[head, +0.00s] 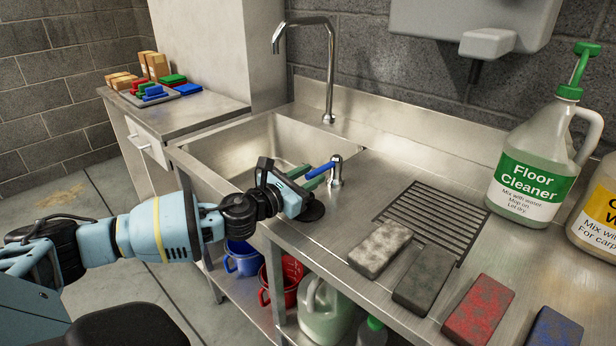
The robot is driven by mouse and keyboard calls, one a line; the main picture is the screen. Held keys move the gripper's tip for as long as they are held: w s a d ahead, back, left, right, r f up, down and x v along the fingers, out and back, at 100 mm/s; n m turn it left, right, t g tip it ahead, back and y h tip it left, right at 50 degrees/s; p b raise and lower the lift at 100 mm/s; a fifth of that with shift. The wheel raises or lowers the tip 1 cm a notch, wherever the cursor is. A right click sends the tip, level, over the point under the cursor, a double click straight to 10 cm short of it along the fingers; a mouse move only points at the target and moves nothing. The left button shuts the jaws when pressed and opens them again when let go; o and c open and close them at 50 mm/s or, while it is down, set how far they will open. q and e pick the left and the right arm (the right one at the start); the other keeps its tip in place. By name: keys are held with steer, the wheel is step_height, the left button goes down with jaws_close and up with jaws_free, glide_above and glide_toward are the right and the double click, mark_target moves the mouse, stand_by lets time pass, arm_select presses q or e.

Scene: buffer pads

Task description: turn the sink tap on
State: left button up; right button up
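The tap's tall metal spout (330,75) rises behind the sink basin (240,150) and bends over it to the left. A short metal post (336,172) with a blue lever (320,170) stands at the basin's right edge. The lever points left, towards my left gripper. My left gripper (312,177) is over the basin's front right corner. Its two greenish fingers are apart, with the blue lever's end between or just beside them. I cannot tell whether they touch it. No water shows under the spout. My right gripper is not in view.
Right of the post are a drain grille (430,215) and several pads, including a grey one (380,248) and a red one (478,310). A Floor Cleaner jug (530,160) stands at the back right. Blue (242,260) and red (290,275) buckets sit on the shelf below.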

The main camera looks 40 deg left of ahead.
arm_select(q)
jaws_close()
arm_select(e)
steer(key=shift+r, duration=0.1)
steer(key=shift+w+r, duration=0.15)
